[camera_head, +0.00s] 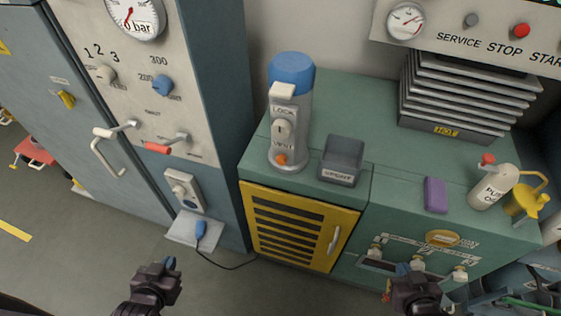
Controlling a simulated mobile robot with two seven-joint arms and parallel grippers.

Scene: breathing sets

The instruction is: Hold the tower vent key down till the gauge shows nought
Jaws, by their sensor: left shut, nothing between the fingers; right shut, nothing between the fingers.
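The tower (291,120) is a grey cylinder with a blue cap, standing upright on the green cabinet top. It carries a LOCK label, a pale knob (283,128) and a small orange key (281,159) near its foot, beside a partly hidden lower label. A large gauge (134,12) on the left cabinet is cut off by the top edge; its needle cannot be read surely. A smaller gauge (405,21) is on the back-right panel. My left gripper (163,266) is shut and empty, low and left of the tower. My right gripper (408,267) is shut and empty before the green cabinet.
A dark grey box (342,160) stands right of the tower. A purple block (435,194), a white bottle (494,187) and a yellow can (524,203) are further right. A stack of dark plates marked HOT (462,95) stands behind. A blue plug (201,229) with a cable lies left.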

